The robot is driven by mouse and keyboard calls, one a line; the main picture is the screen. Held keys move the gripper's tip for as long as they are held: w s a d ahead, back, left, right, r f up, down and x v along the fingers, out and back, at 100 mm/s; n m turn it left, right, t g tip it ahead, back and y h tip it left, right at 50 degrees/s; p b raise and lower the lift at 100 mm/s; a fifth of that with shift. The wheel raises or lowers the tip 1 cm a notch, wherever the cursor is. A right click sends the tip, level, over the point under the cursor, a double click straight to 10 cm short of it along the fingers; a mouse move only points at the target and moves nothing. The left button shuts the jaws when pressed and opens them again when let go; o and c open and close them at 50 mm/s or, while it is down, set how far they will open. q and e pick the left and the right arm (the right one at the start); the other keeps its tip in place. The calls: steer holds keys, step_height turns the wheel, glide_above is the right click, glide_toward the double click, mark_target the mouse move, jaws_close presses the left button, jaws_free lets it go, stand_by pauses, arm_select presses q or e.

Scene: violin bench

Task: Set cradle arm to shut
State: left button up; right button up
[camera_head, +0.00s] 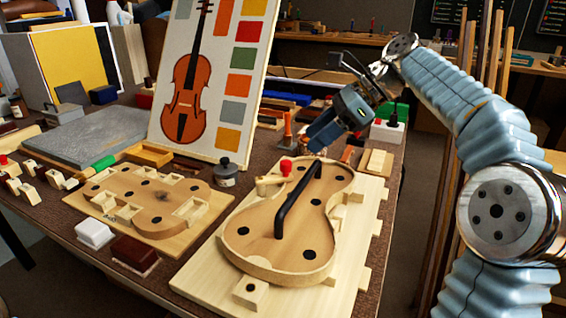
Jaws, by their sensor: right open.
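The violin cradle (262,240) is a violin-shaped wooden form with black holes on a pale baseboard (205,270). A black bar (295,205), which looks like the cradle arm, runs lengthwise over the form from its middle to its far end. A small wooden block (268,183) with a red knob (286,166) sits beside the bar's far part. My right gripper (316,138) is open and empty, above and beyond the far end of the cradle, apart from the bar. My left gripper is not in view.
A second wooden form (150,197) lies left of the cradle. A dark round weight (225,172) stands between them at the back. A violin chart board (213,75) rises behind. White (95,233) and brown (135,252) blocks lie at the front left.

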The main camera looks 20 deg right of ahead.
mark_target(287, 162)
steer(key=b+x, duration=0.1)
steer(key=x, duration=0.8)
steer(key=shift+a+f, duration=0.15)
steer(key=shift+f, duration=0.05)
jaws_close()
